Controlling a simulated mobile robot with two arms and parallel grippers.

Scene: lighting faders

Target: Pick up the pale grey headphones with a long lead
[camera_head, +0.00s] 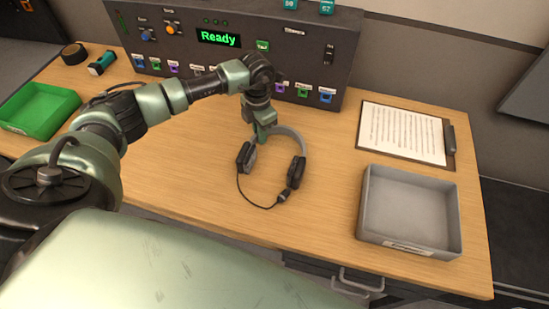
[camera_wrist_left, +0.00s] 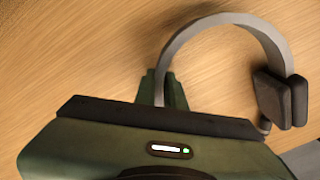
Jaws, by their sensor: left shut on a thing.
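The pale grey headphones (camera_head: 303,146) have a grey band, dark ear cups and a dark lead that loops toward the front. They are at the middle of the wooden table in the head view. My left gripper (camera_head: 262,134) is shut on the left side of the band, just above the left ear cup. In the left wrist view, the headphones' band (camera_wrist_left: 230,20) arches up from between the fingers of my left gripper (camera_wrist_left: 160,92), with one ear cup to the right. The other cup is hidden there by the gripper body. My right gripper is not in view.
A control panel (camera_head: 345,20) with a lit "Ready" display stands along the back. A grey tray (camera_head: 452,240) and a clipboard (camera_head: 402,134) are on the right. A green tray (camera_head: 68,112), a tape roll and a small teal-and-black item are on the left. Table around the headphones is clear.

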